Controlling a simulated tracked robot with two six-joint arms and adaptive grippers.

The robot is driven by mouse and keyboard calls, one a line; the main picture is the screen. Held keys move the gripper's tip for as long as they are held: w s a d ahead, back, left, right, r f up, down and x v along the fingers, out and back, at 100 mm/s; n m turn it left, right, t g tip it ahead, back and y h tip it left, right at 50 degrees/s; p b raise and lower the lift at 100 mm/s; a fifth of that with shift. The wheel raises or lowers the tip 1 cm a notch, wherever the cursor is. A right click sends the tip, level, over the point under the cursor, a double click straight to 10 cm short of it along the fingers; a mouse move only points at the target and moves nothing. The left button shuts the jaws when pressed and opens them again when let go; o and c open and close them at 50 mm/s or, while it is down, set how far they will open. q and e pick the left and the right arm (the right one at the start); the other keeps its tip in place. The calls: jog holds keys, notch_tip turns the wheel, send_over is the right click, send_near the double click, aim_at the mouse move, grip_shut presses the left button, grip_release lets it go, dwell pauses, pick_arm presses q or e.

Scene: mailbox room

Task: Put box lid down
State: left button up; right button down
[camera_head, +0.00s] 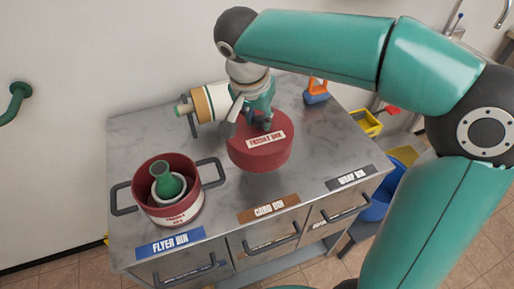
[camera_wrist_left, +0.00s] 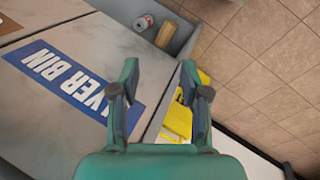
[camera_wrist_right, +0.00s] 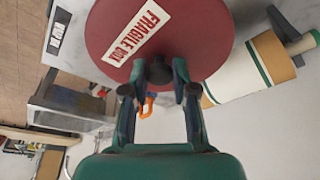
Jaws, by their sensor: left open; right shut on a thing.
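The round red lid (camera_head: 258,158) with a white "FRAGILE BOX" label is over the middle of the metal counter; whether it touches the counter is unclear. My right gripper (camera_head: 262,122) is above it, shut on its dark knob. The right wrist view shows the lid (camera_wrist_right: 190,30) close up, with the right gripper's (camera_wrist_right: 158,88) fingers at the knob (camera_wrist_right: 158,72). The open red box (camera_head: 147,200) stands at the counter's left, holding a white round vessel and a green vase (camera_head: 167,178). My left gripper (camera_wrist_left: 158,95) is open and empty near the counter's front edge.
A cream and tan cylinder (camera_head: 207,102) lies behind the lid. An orange and blue object (camera_head: 316,92) stands at the back right. Below are drawers labelled flyer bin (camera_head: 170,242), card bin (camera_head: 268,208) and wrap bin. Bare counter separates box and lid.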

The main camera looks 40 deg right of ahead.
notch_tip(320, 180, down, 9)
jog(key=shift+r, duration=0.1)
dwell(0.4)
jog(key=shift+b, duration=0.3)
jog(key=c, duration=1.4)
grip_release()
jog(key=shift+f, duration=0.2)
jog(key=o, duration=0.5)
jog(key=shift+r, duration=0.2)
jog(key=p+v, duration=0.1)
jog(key=v, duration=1.1)
